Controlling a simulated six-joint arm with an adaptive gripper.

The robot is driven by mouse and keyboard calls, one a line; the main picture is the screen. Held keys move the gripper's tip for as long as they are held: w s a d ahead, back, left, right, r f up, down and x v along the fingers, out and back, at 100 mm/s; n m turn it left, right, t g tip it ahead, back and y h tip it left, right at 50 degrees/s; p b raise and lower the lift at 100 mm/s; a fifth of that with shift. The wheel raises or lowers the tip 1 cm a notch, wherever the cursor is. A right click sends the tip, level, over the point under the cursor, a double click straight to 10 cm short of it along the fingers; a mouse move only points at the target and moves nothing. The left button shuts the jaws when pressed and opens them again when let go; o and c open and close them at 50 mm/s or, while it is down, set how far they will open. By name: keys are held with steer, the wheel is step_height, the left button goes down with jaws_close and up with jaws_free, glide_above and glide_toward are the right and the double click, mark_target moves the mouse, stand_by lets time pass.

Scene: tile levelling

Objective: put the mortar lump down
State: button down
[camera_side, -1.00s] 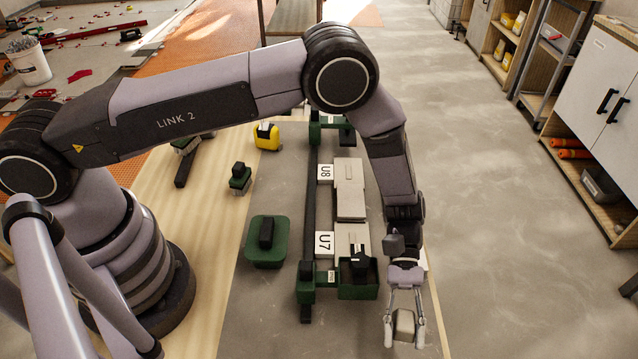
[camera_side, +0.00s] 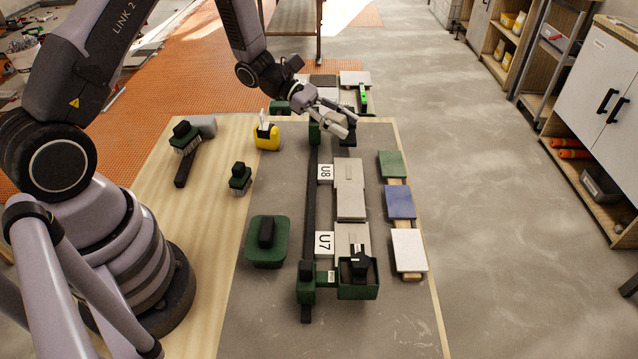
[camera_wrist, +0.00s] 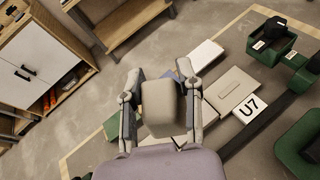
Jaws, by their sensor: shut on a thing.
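My gripper (camera_side: 338,120) is at the far end of the rail, above the green end bracket, with its fingers pointing right. In the wrist view my gripper (camera_wrist: 163,110) is shut on the mortar lump (camera_wrist: 160,106), a grey-beige block with rounded edges. The lump is held in the air, and the fingers press its two sides. In the side view the fingers partly hide the lump, and its height above the bench is hard to tell.
Tiles labelled U8 (camera_side: 350,201) and U7 (camera_side: 353,236) lie beside the dark rail (camera_side: 311,200). Green (camera_side: 392,164), blue (camera_side: 400,202) and white (camera_side: 408,250) tiles lie to their right. A green open box (camera_side: 358,291) stands at the near end.

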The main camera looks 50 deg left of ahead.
steer(key=s+a+n+t+y, duration=0.1)
steer(key=a+n+t, duration=0.2)
steer(key=a, duration=0.3)
steer(key=n+t+y, duration=0.3)
glide_above(285, 209)
step_height(285, 209, down, 12)
step_height(285, 209, down, 8)
steer(key=shift+f, duration=0.1)
steer(key=shift+f, duration=0.1)
steer(key=c, duration=0.7)
jaws_free()
steer(key=shift+c, duration=0.2)
